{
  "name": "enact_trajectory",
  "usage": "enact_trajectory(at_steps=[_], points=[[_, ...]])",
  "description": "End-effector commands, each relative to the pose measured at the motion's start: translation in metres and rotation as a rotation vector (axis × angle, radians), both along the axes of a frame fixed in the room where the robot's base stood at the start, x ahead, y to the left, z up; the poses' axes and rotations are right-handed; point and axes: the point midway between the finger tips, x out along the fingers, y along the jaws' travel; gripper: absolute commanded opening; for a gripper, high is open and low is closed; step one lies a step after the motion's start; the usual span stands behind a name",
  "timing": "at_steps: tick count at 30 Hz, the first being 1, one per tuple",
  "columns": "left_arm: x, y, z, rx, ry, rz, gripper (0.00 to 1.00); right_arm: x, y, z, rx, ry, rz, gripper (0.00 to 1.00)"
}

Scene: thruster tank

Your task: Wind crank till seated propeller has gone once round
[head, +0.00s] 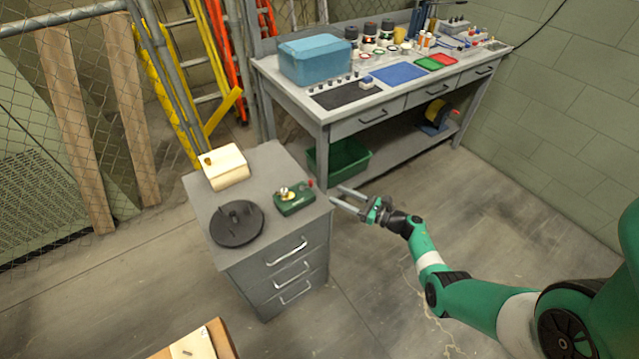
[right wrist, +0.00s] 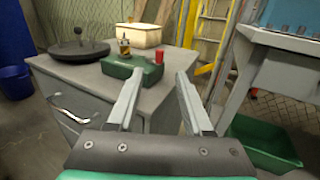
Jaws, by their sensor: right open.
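A small dark green box (head: 294,199) sits on top of the grey drawer cabinet, near its right edge. It carries a brass-coloured fitting (head: 283,192) and a red knob (head: 311,184); the knob also shows in the right wrist view (right wrist: 158,57). I cannot make out a propeller or a crank arm for certain. A black round disc (head: 237,235) with a dark upright piece lies to the left of the box. My right gripper (head: 334,193) is open and empty, just off the cabinet's right edge. Its fingers point toward the green box in the right wrist view (right wrist: 160,73). My left gripper is not seen.
A cream box (head: 226,167) stands at the back of the cabinet top (head: 262,163). The workbench (head: 318,113) behind holds a blue box (head: 315,60) and small parts. A green bin (head: 340,160) sits below it. Open floor lies right of the cabinet.

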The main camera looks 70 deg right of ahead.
Motion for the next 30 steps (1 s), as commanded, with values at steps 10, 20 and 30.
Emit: enact_trajectory(at_steps=[10, 20, 30], points=[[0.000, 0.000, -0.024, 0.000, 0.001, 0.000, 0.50, 0.056, -0.006, -0.005, 0.000, -0.002, 0.005, 0.51], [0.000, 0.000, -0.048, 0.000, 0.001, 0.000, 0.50, 0.110, -0.013, -0.003, 0.000, -0.001, 0.000, 0.51], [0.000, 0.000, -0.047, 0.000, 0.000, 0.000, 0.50, 0.114, -0.014, -0.001, 0.001, 0.000, 0.000, 0.45]])
